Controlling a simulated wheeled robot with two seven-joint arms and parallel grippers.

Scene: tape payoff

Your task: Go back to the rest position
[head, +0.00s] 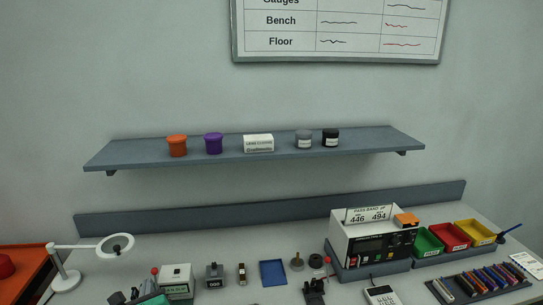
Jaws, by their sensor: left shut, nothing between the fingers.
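My left gripper (146,294) shows at the bottom edge, left of centre, in front of the bench's far row of items. Only a small part of it is in the picture; it is shut and I see nothing held in it. It is just left of a white box with a green label (176,280), which it partly overlaps in the picture. My right gripper is not in view.
The bench also holds a magnifier lamp (66,278), a blue tray (273,272), a tester with a display (372,246), coloured bins (449,240) and a rack (480,284). A wall shelf (380,139) with several containers is above. The air between is clear.

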